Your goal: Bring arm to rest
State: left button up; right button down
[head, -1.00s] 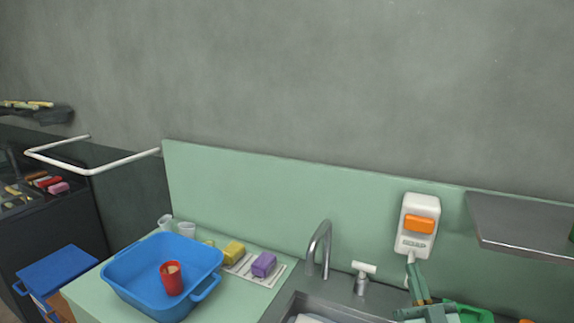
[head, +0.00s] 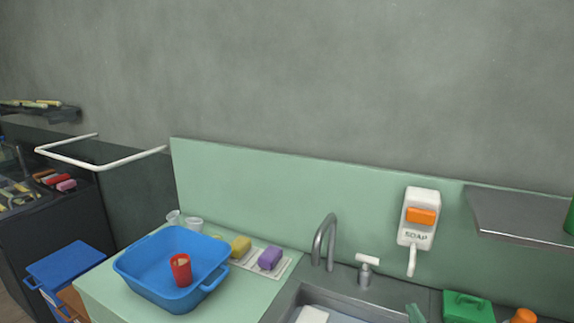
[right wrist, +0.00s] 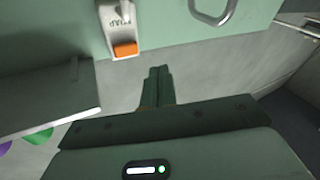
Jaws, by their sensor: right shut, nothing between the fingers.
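My left gripper is not in view.
A blue basin (head: 141,276) holding a red cup (head: 181,270) stands on the left counter beside yellow and purple sponges. A faucet (head: 325,241) rises behind the sink. A metal shelf (head: 520,218) juts out at right, above a green box (head: 468,305).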

jog(key=s+d+f+n+g+h, duration=0.1)
jog(key=s+f+g+h, duration=0.2)
jog(key=s, duration=0.5)
jog(key=s+d+f+n+g, duration=0.1)
jog(key=s+f+n+g, duration=0.1)
jog(key=s+g, duration=0.55)
jog(key=s+d+f+n+g+h, duration=0.1)
jog(key=s+f+g+h, duration=0.15)
jog(key=s, duration=0.75)
jog(key=s+a+f+g+y, duration=0.1)
jog(key=s+a+f, duration=0.1)
jog(key=f, duration=0.8)
jog(key=s+a+f+g+y, duration=0.1)
jog(key=s+f+y, duration=0.1)
jog(key=f, duration=0.8)
jog(key=s+a+f+g+y, duration=0.1)
jog(key=s+a+f, duration=0.1)
jog(key=f, duration=0.8)
jog(key=s+f+m+g, duration=0.1)
jog(key=s+f, duration=0.5)
jog(key=s, duration=0.3)
jog(key=s+f+m+g+y, duration=0.1)
jog(key=s+f+m, duration=0.1)
jog(key=s+f, duration=0.4)
jog(key=s+d, duration=0.1)
jog(key=s, duration=0.2)
jog(key=shift+g, duration=0.3)
jog(key=shift+y, duration=0.25)
